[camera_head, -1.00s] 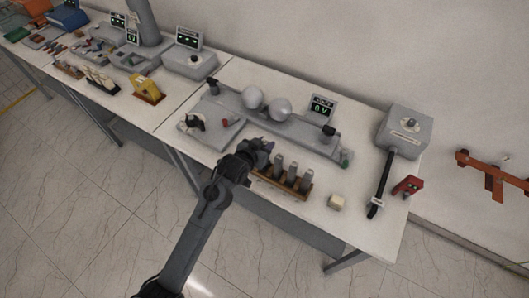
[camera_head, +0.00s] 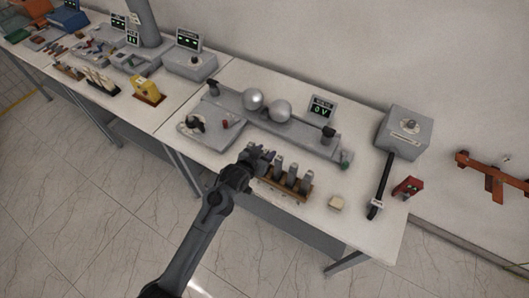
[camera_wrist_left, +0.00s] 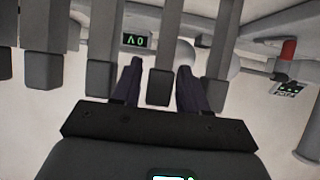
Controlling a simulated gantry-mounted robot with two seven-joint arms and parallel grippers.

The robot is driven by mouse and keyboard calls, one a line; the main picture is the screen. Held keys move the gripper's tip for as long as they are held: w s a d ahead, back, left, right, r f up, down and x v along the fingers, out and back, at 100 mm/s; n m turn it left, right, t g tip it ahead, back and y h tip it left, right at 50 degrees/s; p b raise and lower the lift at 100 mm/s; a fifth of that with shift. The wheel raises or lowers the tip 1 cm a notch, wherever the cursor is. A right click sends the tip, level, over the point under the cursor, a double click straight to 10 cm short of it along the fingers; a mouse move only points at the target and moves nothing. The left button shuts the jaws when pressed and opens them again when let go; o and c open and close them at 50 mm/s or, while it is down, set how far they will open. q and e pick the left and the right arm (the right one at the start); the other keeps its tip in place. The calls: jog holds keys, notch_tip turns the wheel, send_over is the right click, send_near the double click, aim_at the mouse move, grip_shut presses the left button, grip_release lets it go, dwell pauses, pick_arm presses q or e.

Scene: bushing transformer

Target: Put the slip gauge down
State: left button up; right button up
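Several grey slip gauges (camera_head: 292,171) stand upright in a brown wooden rack (camera_head: 296,192) along the front of the table. My left gripper (camera_head: 260,154) is at the rack's left end, beside the leftmost gauges. In the left wrist view, the two dark fingers of my left gripper (camera_wrist_left: 160,64) are spread apart. One slip gauge (camera_wrist_left: 160,86) shows between them, with narrow gaps at its sides. Other gauges (camera_wrist_left: 97,78) line up to either side. The gripper hides part of the rack's left end. My right gripper is not in view.
Behind the rack stands a grey apparatus with two metal spheres (camera_head: 279,111) and a display (camera_head: 321,107) reading 0 V. A grey box (camera_head: 402,131), a black-handled rod (camera_head: 380,188) and a red item (camera_head: 407,186) are at the right.

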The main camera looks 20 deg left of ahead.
pick_arm(q)
jog(key=shift+o, duration=0.8)
jog(key=shift+r, duration=0.15)
jog(key=v, duration=1.2)
jog(key=s+f+g+y, duration=0.1)
jog(key=s+g, duration=0.3)
jog(key=s, duration=0.8)
jog(key=s+a+f+g, duration=0.1)
jog(key=s+f+g, duration=0.3)
jog(key=s, duration=0.9)
jog(key=shift+a+f+y, duration=0.3)
jog(key=shift+a+y, duration=0.05)
jog(key=shift+y, duration=0.05)
